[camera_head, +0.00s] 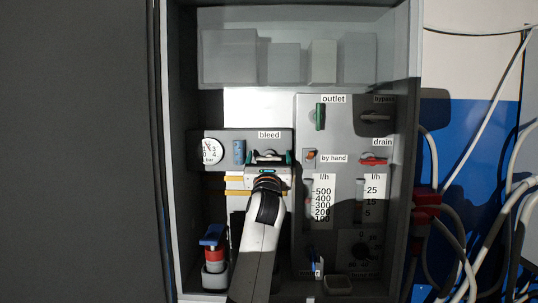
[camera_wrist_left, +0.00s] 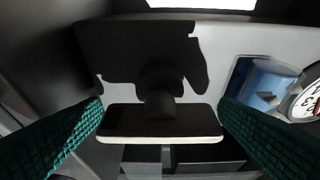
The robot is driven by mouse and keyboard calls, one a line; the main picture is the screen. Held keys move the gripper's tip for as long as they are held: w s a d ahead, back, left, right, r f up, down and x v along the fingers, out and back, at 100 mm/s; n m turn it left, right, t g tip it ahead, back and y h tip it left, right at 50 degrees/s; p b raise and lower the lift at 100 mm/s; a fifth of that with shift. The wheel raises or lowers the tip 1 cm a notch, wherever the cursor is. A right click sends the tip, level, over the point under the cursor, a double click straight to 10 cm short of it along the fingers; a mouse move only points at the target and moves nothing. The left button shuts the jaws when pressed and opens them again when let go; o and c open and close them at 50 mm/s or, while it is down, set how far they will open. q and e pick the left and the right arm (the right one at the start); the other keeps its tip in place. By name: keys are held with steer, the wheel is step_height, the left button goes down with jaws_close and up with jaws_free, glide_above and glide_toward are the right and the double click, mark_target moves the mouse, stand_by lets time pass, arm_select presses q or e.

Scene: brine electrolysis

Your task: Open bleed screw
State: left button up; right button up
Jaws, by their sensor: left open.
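The bleed screw (camera_head: 268,153) is on the grey panel just under the "bleed" label, largely hidden behind my left gripper in the head view. My left gripper (camera_head: 269,158) is in front of it, its green-padded fingers apart on either side. In the left wrist view, the left gripper (camera_wrist_left: 160,106) is open, one pad at each side. A dark, shadowed knob-like form, apparently the bleed screw (camera_wrist_left: 158,102), lies between the pads with visible space on both sides. I see no contact. My right gripper is not in view.
A round gauge (camera_head: 211,151) and a blue cylinder (camera_head: 239,151) sit left of the screw. Right are the green outlet handle (camera_head: 320,117), red drain handle (camera_head: 373,160) and flow scales. A blue-handled valve (camera_head: 213,237) stands lower left. Cabinet walls enclose the panel; cables hang right.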

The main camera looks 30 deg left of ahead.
arm_select(q)
steer(key=shift+w+a, duration=0.1)
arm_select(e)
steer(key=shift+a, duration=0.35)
arm_select(q)
steer(key=shift+c, duration=0.4)
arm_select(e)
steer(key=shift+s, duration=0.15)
arm_select(q)
steer(key=c, duration=0.9)
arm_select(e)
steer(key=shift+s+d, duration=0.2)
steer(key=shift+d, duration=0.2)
